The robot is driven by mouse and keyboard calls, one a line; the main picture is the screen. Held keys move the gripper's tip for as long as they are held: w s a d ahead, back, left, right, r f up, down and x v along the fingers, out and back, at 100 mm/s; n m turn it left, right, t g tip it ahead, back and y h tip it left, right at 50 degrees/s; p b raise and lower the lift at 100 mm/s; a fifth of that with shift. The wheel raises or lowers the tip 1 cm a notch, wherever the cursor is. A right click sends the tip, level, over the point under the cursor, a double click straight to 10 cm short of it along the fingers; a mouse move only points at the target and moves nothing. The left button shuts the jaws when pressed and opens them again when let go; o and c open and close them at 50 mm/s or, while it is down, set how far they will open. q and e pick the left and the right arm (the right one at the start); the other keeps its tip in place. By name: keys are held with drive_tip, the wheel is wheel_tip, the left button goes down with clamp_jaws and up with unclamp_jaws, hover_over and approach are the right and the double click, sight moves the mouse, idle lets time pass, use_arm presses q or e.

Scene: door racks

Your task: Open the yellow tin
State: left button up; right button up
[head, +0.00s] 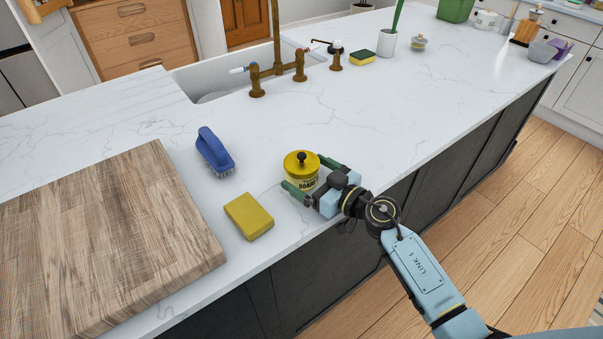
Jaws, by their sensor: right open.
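The yellow tin (301,164) stands upright on the white marble counter, with its yellow lid and dark round knob on top. Dark lettering shows on its front. My right gripper (308,178) is open, with its green fingers on either side of the tin, one at the front left and one at the back right. The gripper lies low, beside the tin's body and below the lid. Whether the fingers touch the tin I cannot tell. The lid sits on the tin. My left gripper is not in view.
A yellow sponge (248,216) and a blue brush (214,151) lie left of the tin. A large wooden board (95,240) fills the left of the counter (390,120). Brass taps (278,72) and a sink (190,84) are behind. The counter right of the tin is clear.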

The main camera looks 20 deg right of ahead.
drive_tip(key=shift+c, duration=0.5)
drive_tip(key=c, duration=1.1)
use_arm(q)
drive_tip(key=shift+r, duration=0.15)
use_arm(e)
drive_tip(key=shift+r, duration=0.1)
